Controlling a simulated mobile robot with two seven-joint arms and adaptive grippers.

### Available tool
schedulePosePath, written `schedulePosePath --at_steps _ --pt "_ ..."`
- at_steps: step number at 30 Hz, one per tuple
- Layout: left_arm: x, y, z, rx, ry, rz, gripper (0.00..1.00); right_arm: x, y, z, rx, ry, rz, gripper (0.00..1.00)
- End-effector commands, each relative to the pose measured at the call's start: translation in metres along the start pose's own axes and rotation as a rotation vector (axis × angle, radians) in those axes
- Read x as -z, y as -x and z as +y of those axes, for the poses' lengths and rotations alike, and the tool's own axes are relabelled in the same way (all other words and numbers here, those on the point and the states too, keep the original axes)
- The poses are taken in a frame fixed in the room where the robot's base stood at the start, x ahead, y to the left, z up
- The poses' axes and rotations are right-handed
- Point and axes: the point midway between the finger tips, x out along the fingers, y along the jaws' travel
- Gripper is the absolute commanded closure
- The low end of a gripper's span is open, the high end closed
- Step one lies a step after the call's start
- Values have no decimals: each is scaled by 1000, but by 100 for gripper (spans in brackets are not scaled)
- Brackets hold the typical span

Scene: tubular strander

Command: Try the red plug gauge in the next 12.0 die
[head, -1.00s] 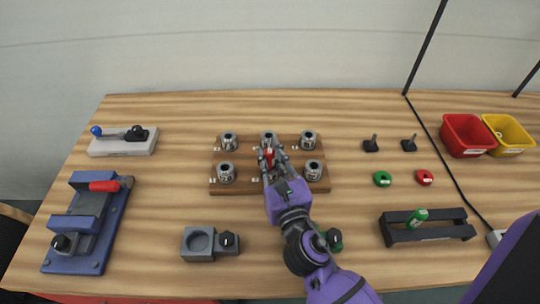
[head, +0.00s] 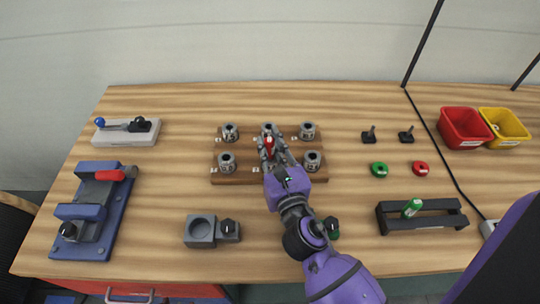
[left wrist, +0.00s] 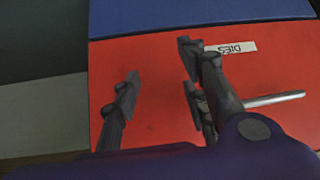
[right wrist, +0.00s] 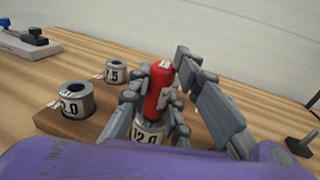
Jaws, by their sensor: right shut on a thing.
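My right gripper (head: 269,147) is shut on the red plug gauge (right wrist: 158,88), held upright over the wooden die board (head: 240,178). In the right wrist view the gauge's lower end meets the top of a steel die (right wrist: 148,133) marked 12.0. I cannot tell whether its tip is inside the bore. In the head view the gripper hides most of this front-middle die. Other dies stand around it, such as the front-left (head: 227,162) and front-right (head: 312,160). My left gripper (left wrist: 160,88) is open and empty before a red surface labelled DIES.
A black rack (head: 425,224) holding a green gauge (head: 411,207) stands right. Green (head: 379,170) and red (head: 420,168) rings lie behind it, near red (head: 463,128) and yellow (head: 504,125) bins. A grey fixture (head: 200,231) and blue fixture (head: 93,215) stand left.

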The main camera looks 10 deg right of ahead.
Motion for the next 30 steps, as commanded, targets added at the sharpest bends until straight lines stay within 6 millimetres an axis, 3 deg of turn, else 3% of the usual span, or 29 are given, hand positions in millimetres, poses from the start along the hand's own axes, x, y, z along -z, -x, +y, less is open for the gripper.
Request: schedulePosePath --at_steps 13,30 --pt "26 4 0 1 0 40 60 -15 -1 0 0 1 -9 100" --pt "36 10 -3 5 0 53 60 -27 -1 0 -1 0 -8 100"
